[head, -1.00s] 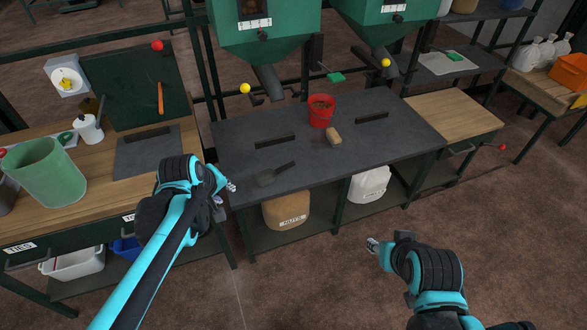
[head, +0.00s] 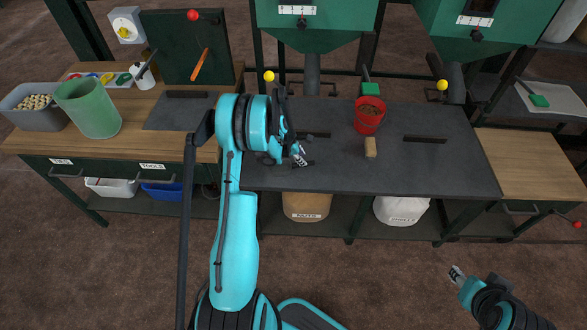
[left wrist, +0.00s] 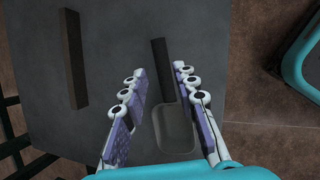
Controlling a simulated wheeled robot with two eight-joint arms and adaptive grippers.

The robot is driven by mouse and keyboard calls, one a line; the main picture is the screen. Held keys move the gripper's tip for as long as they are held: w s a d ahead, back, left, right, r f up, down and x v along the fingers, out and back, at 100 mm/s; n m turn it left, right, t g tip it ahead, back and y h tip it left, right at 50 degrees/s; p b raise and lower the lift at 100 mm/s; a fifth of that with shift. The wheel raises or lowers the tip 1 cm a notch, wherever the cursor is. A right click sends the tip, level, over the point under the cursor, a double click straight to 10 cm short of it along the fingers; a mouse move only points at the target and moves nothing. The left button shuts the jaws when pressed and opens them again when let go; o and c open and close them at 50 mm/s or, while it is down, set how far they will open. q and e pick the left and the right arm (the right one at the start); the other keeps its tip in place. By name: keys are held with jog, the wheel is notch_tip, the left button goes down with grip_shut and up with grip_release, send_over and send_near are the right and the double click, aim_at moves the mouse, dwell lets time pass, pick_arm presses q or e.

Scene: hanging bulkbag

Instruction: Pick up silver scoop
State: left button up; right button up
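The silver scoop (left wrist: 175,128) lies on the dark table in the left wrist view, its dark handle pointing away from the gripper. My left gripper (left wrist: 158,72) is open. Its two fingers show on either side of the scoop, and nothing is clasped between them. In the head view my left gripper (head: 299,154) is low over the left part of the dark table, and it and the arm hide most of the scoop. My right gripper (head: 456,273) is off the table front at the lower right; its finger opening is too small to judge.
On the dark table (head: 455,180) stand a red bucket (head: 369,116) and a tan block (head: 370,147). Hoppers with spouts (head: 312,75) hang above its back edge. A wooden bench (head: 35,138) with a green bin (head: 88,108) is at left. The table's right part is clear.

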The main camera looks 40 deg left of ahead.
pick_arm(q)
jog(key=shift+b+x, duration=0.35)
jog(key=shift+x, duration=0.65)
jog(key=b+x, duration=0.2)
jog(key=x, duration=0.3)
jog(key=shift+d, duration=0.15)
jog(key=shift+s+r, duration=0.1)
jog(key=shift+r, duration=0.05)
grip_shut()
